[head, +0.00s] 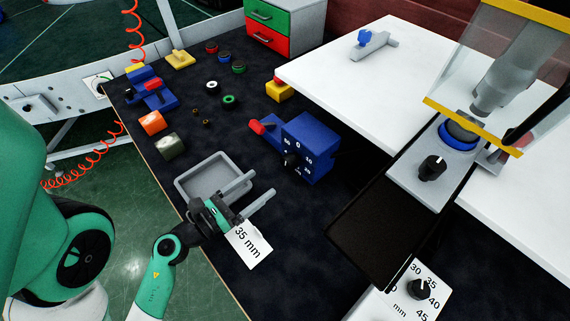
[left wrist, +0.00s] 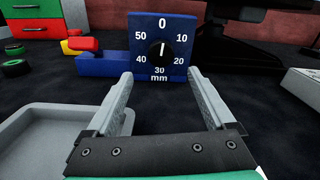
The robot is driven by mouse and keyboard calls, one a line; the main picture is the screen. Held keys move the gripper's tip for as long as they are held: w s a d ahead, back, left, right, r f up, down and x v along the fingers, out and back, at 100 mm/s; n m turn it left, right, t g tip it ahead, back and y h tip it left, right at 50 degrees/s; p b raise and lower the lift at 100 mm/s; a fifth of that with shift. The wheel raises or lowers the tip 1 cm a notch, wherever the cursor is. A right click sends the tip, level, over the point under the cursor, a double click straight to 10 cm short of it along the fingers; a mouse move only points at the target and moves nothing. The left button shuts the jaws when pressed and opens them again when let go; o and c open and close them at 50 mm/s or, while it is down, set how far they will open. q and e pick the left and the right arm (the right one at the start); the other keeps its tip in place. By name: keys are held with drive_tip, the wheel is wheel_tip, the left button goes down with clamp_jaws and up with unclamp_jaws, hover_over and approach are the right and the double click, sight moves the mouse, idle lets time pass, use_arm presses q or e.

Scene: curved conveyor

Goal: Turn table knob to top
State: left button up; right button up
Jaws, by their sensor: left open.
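A blue box (head: 309,146) with a numbered dial stands on the dark table; its black knob (head: 291,161) faces my left gripper. In the left wrist view the knob (left wrist: 161,51) is at the middle of the blue face (left wrist: 145,70), with 0 at the top and 30 mm at the bottom. Its white mark is nearly vertical; which end is the pointer is hard to tell. My left gripper (head: 265,184) is open and empty, short of the knob and apart from it. In the left wrist view its fingers (left wrist: 160,75) frame the dial from below. My right gripper is not in view.
A grey tray (head: 180,184) lies beside my left gripper, and a white 35 mm card (head: 252,253) is near it. Other black knobs sit on a grey panel (head: 407,178) and a white dial plate (head: 400,301). Several coloured parts lie at the far left.

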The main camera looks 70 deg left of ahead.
sight(285, 165)
use_arm(q)
drive_tip(key=p+x, duration=0.1)
drive_tip(key=x, duration=0.2)
drive_tip(key=p+x, duration=0.1)
drive_tip(key=x, duration=0.2)
drive_tip(key=p+x, duration=0.1)
drive_tip(key=x, duration=0.2)
drive_tip(key=shift+r, duration=0.3)
drive_tip(key=shift+w+a+f, duration=0.1)
drive_tip(key=shift+w+f, duration=0.05)
drive_tip(key=shift+w, duration=0.25)
drive_tip(key=c, duration=1.3)
drive_tip(key=shift+p, duration=0.4)
drive_tip(key=shift+c, duration=0.3)
drive_tip(key=shift+n, duration=0.7)
drive_tip(key=o, duration=1.4)
drive_tip(key=shift+c, duration=0.2)
